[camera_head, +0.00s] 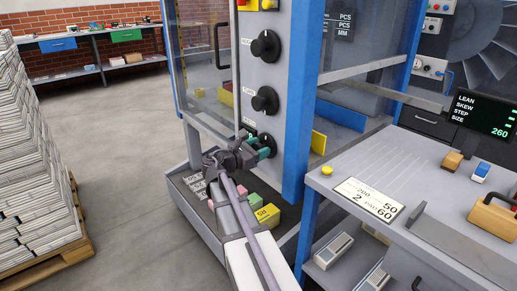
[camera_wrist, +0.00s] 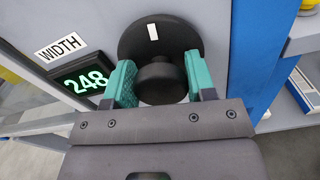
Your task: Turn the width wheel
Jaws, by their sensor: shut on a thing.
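The width wheel (camera_wrist: 160,42) is a round black disc with a white mark near its top and a smaller round hub (camera_wrist: 162,82) in front. It sits on the grey machine panel beside a "WIDTH" label (camera_wrist: 60,48) and a green display (camera_wrist: 82,82) reading 248. My gripper (camera_wrist: 160,86) has its teal fingers on both sides of the hub, shut on it. In the head view my gripper (camera_head: 254,150) is at the lowest knob position on the panel, and it hides most of the wheel there.
Two other black knobs, an upper one (camera_head: 266,46) and a middle one (camera_head: 265,100), sit above on the same panel. A blue post (camera_head: 299,110) stands close to the right. A worktable (camera_head: 345,170) lies further right. Paper stacks (camera_head: 30,150) stand at left, with open floor between.

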